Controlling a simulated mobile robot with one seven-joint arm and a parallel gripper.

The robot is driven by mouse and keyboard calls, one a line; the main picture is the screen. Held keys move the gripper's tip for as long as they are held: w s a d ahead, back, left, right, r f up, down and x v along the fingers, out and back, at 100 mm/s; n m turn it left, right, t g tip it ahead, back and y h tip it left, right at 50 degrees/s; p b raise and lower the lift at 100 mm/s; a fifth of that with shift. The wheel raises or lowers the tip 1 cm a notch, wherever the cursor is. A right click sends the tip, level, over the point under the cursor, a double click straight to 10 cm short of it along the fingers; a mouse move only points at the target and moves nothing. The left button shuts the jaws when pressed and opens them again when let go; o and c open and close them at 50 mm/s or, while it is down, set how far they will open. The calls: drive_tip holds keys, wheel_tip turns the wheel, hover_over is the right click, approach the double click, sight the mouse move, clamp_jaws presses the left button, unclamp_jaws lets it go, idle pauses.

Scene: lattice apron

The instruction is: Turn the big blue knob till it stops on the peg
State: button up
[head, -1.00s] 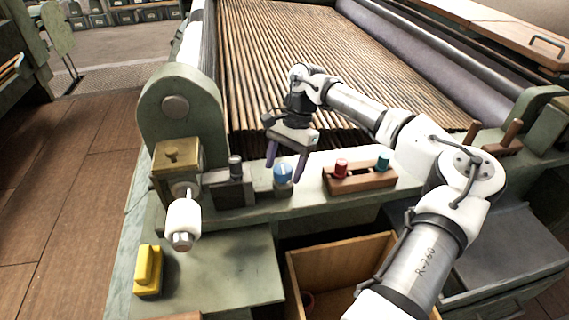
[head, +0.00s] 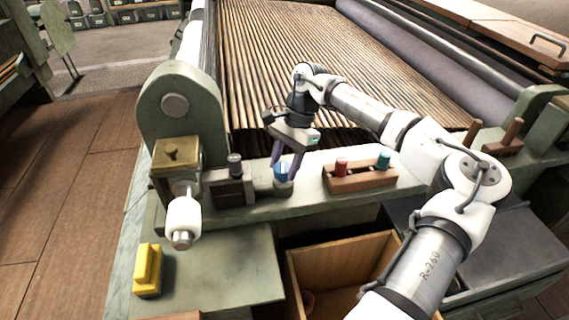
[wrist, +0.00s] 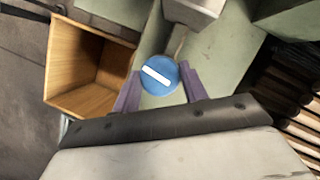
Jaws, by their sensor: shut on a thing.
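The big blue knob (head: 283,170) sits on the green ledge at the front of the machine. It is round with a white bar across its top, which lies slanted in the wrist view (wrist: 158,76). My gripper (head: 284,172) is over it, with its two purple fingers on either side of the knob and shut on it. In the wrist view the fingertips (wrist: 160,88) flank the knob's near half. I cannot make out a separate stop peg.
A wooden block with a red knob (head: 341,165) and a teal knob (head: 384,161) stands just right. A small black-topped fitting (head: 235,168) stands close left, then a brass block with a white roller (head: 183,217). An open wooden box (head: 340,262) is below.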

drive_tip(key=m+b, duration=0.1)
drive_tip(key=m, duration=0.1)
drive_tip(key=m+t+y+b, duration=0.1)
drive_tip(key=m, duration=0.1)
drive_tip(key=shift+s+d+f+t, duration=0.1)
drive_tip(key=shift+f+t, duration=0.05)
drive_tip(key=shift+t, duration=0.15)
drive_tip(key=m+t+b, duration=0.1)
drive_tip(key=m, duration=0.1)
drive_tip(key=m+b, duration=0.2)
drive_tip(key=m, duration=0.1)
drive_tip(key=shift+s+t, duration=0.1)
drive_tip(key=shift+t, duration=0.3)
drive_tip(key=m+b, duration=0.2)
drive_tip(key=m+t+b, duration=0.1)
drive_tip(key=m+b, duration=0.1)
drive_tip(key=shift+s+t, duration=0.15)
drive_tip(key=shift+t, duration=0.15)
drive_tip(key=shift+m+t+h+b, duration=0.5)
drive_tip(key=shift+m+b, duration=0.8)
drive_tip(key=shift+m, duration=0.7)
drive_tip(key=shift+s, duration=0.1)
drive_tip(key=o, duration=1)
drive_tip(key=shift+r, duration=0.2)
drive_tip(key=p+v, duration=0.1)
drive_tip(key=v, duration=1.2)
drive_tip(key=shift+s+d+r+p, duration=0.15)
drive_tip(key=shift+s+r+p, duration=0.1)
drive_tip(key=shift+p, duration=0.1)
